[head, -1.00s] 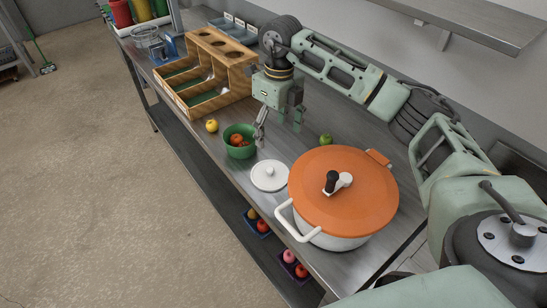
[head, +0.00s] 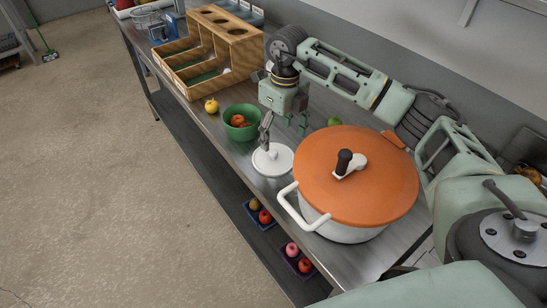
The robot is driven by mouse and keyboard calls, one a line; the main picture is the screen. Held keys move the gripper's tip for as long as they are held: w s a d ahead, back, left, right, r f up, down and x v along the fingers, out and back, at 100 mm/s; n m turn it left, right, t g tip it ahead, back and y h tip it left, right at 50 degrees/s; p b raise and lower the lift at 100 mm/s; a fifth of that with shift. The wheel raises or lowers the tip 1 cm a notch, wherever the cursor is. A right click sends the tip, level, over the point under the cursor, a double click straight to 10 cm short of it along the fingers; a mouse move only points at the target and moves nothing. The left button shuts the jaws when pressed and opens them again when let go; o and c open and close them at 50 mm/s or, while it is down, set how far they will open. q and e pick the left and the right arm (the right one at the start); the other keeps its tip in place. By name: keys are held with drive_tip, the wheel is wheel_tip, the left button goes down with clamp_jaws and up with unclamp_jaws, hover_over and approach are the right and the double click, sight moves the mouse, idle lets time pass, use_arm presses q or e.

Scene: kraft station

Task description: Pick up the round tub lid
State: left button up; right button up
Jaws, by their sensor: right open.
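The round tub lid (head: 267,161) is a white disc with a small knob on top. It lies on the steel bench in the head view, between the green bowl and the big pot. My right gripper (head: 284,127) is open, with its fingers pointing down. One finger hangs in front of the lid's far part, close to the knob; the other is off to the right. I cannot tell whether the finger touches the lid. My left gripper is not in view.
A large pot with an orange lid (head: 327,195) stands right of the tub lid. A green bowl (head: 230,132) with red fruit stands to its left, near a yellow fruit (head: 211,106). A green fruit (head: 334,121) lies behind. A wooden organiser (head: 238,46) stands farther back.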

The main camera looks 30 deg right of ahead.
sight(279, 154)
wheel_tip(279, 154, down, 5)
drive_tip(key=shift+s+a+r+p, duration=0.1)
drive_tip(key=shift+s+r+p, duration=0.05)
drive_tip(key=shift+p, duration=0.85)
drive_tip(key=shift+f, duration=0.3)
drive_tip(key=shift+c, duration=0.4)
drive_tip(key=c, duration=0.8)
drive_tip(key=shift+o, duration=0.2)
drive_tip(key=shift+f, duration=0.1)
